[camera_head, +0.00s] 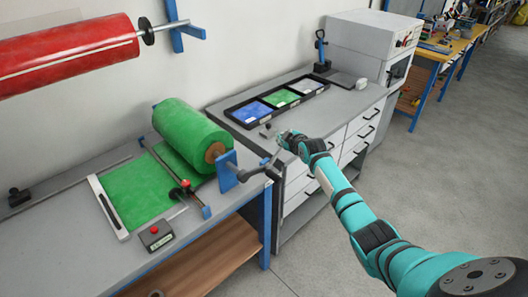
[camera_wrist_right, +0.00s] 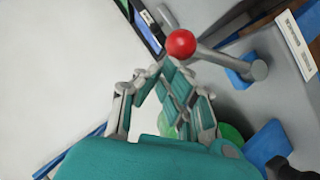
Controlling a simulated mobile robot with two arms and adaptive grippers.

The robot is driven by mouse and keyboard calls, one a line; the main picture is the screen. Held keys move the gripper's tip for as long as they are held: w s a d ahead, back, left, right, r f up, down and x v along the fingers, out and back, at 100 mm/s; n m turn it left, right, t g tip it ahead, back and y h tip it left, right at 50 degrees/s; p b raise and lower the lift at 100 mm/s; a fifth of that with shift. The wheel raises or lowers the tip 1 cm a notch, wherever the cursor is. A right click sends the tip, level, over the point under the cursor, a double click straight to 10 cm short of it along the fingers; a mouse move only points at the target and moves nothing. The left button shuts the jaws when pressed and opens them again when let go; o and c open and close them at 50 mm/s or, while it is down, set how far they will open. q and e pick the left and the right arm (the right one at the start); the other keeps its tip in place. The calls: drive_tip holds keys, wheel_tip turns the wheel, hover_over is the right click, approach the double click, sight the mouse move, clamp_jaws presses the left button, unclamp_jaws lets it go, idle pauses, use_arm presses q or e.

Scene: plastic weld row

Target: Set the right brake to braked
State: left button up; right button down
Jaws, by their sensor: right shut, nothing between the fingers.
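The right brake's grey lever (camera_head: 258,169) stands out from the blue bracket (camera_head: 226,175) at the right end of the green roll. In the right wrist view the lever (camera_wrist_right: 222,58) runs from a hub to a red ball knob (camera_wrist_right: 181,43). My right gripper (camera_head: 284,138) is over the gap between the tables, at the lever's outer end. In the right wrist view its fingertips (camera_wrist_right: 166,72) are together and empty, close beside the knob; I cannot tell whether they touch it. The knob is not clear in the head view. My left gripper is out of view.
A green film roll (camera_head: 190,132) lies on the left table (camera_head: 75,245); a small box with a red button (camera_head: 157,236) stands in front. A black tray (camera_head: 277,100) with coloured sheets lies on the drawer bench. A white label plate (camera_wrist_right: 295,47) shows near the lever; its text is unclear.

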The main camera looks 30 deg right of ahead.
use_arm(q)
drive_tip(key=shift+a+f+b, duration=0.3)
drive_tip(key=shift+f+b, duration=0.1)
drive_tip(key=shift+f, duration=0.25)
use_arm(e)
drive_tip(key=shift+d+f, duration=0.2)
drive_tip(key=shift+d, duration=0.15)
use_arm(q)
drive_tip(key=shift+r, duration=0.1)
